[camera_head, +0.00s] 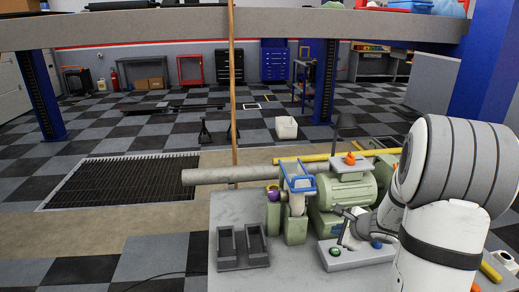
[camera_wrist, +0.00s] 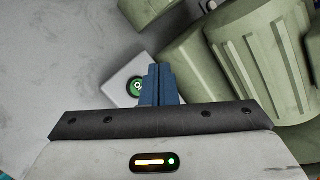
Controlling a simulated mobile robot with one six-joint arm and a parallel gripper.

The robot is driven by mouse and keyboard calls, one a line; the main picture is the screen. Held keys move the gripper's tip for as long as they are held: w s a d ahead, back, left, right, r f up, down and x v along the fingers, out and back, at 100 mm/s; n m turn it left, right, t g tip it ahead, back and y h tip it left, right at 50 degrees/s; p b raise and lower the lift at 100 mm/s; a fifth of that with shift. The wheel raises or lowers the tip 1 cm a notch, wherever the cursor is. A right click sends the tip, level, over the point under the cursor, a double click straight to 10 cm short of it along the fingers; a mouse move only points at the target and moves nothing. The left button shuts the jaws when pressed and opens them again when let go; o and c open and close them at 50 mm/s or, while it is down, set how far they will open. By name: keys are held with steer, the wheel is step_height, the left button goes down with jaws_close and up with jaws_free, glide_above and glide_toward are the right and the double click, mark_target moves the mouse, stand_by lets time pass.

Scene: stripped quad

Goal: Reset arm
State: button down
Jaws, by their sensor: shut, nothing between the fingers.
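My gripper (camera_wrist: 159,75) shows in the wrist view with its two blue fingers pressed together and nothing between them. It points down over the grey workbench (camera_head: 224,206). In the head view my white arm (camera_head: 440,255) stands at the right and bends down toward a grey box with buttons (camera_head: 345,262). A green round button (camera_wrist: 137,87) on that box lies just beside my fingertips in the wrist view. Whether the fingers touch the box I cannot tell.
A green motor machine (camera_head: 346,192) stands on the bench close to my gripper; its ribbed housing (camera_wrist: 255,50) fills the wrist view's upper right. A dark two-part tray (camera_head: 243,247) sits at the bench's left. A wooden post (camera_head: 233,100) rises behind. The checkered floor beyond is mostly open.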

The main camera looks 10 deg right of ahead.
steer(key=s+a+r+n+g+y, duration=0.1)
steer(key=s+a+r+n+g, duration=0.1)
steer(key=s+a+r+n, duration=0.35)
steer(key=s+a+r+n+g+y, duration=0.1)
steer(key=s+a+r+n, duration=0.2)
steer(key=a+n, duration=0.45)
steer(key=s+a+r+n+g+h, duration=0.1)
steer(key=s+n+h, duration=0.1)
steer(key=s+n, duration=0.3)
steer(key=s+a+r+n+g+h, duration=0.1)
steer(key=s+n, duration=0.4)
steer(key=s, duration=0.6)
steer(key=shift+s+a+r+g+h, duration=0.25)
steer(key=shift+r+g+h, duration=0.25)
steer(key=shift+h, duration=0.3)
